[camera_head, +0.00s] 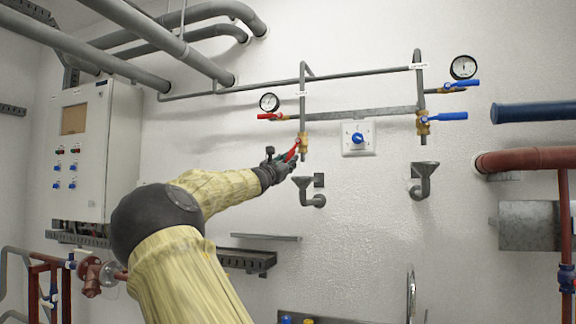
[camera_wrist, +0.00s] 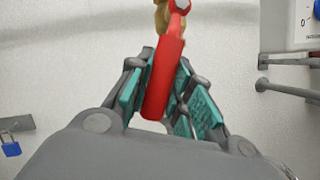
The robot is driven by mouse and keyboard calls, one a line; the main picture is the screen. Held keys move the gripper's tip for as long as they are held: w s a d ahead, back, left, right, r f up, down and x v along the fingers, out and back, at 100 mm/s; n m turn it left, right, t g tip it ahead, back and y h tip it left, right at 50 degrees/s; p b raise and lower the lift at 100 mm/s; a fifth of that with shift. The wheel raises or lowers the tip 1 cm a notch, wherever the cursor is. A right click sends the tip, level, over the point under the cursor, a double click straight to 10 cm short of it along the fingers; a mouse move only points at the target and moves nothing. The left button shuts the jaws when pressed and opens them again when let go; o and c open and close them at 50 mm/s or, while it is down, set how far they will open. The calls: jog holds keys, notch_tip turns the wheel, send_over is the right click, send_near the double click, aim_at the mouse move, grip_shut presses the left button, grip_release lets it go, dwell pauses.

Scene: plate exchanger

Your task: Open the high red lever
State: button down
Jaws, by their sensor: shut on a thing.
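The high red lever (camera_head: 268,116) points left from the left pipe, just below the left gauge. A second, lower red lever (camera_head: 293,151) slants down and left from the brass valve at that pipe's lower end. My gripper (camera_head: 285,161) is at this lower lever, below and apart from the high one. In the wrist view a red lever (camera_wrist: 164,80) runs down between the green pads of my gripper (camera_wrist: 165,85), which is shut on it. The high lever does not show clearly in the wrist view.
A blue-knobbed box (camera_head: 358,139) is on the wall right of the left pipe. Two blue levers (camera_head: 448,117) are on the right pipe. Drain funnels (camera_head: 308,190) stand below both pipes. A control cabinet (camera_head: 98,150) is at the left.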

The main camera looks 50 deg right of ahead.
jog(key=shift+f, duration=0.1)
jog(key=c, duration=1.5)
grip_release()
jog(key=shift+o, duration=1.2)
jog(key=shift+w+d, duration=0.1)
jog(key=shift+w, duration=0.05)
jog(key=v, duration=1.2)
